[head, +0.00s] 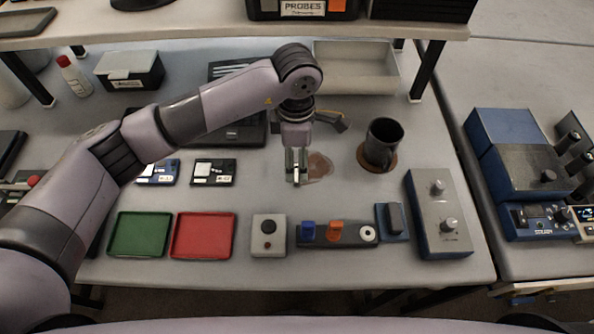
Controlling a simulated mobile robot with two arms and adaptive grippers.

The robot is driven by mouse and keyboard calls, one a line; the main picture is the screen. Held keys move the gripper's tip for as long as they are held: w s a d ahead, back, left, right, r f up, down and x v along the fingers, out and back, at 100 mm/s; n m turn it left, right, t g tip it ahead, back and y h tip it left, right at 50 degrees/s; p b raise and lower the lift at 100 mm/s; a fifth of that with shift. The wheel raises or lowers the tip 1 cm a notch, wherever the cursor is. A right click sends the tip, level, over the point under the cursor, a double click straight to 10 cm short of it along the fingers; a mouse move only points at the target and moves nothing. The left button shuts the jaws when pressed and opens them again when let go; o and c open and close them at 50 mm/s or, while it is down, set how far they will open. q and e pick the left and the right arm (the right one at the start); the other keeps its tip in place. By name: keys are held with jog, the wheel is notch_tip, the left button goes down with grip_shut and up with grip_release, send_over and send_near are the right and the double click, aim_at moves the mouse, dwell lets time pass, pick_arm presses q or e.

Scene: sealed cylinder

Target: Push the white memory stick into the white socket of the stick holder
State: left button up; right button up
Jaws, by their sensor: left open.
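The dark stick holder (340,242) lies near the front edge of the bench. A blue stick (308,230) and an orange stick (335,231) stand in it. The white socket (368,233) is the round white ring at its right end, with a dark centre. My left gripper (297,178) points down over the bench, behind the holder and apart from it. Its jaws are open. A small pale spot shows at its fingertips; I cannot tell whether it is the white memory stick or part of the gripper. My right gripper is not in view.
A grey box with a black knob (269,236) stands left of the holder. A blue-black block (392,222) and a grey two-knob box (438,214) stand right of it. A dark mug (382,142) is behind. Red (203,256) and green trays (139,255) lie left.

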aim_at(297, 172)
pick_arm(q)
jog(key=shift+f+p, duration=0.35)
jog(key=shift+p, duration=0.15)
notch_tip(297, 172, down, 4)
jog(key=shift+d+r+p, duration=0.1)
jog(key=shift+r+p, duration=0.05)
jog(key=shift+p, duration=0.7)
jog(key=shift+w+f, duration=0.1)
jog(key=shift+f, duration=0.3)
jog(key=shift+c, duration=0.6)
jog(key=c, duration=0.8)
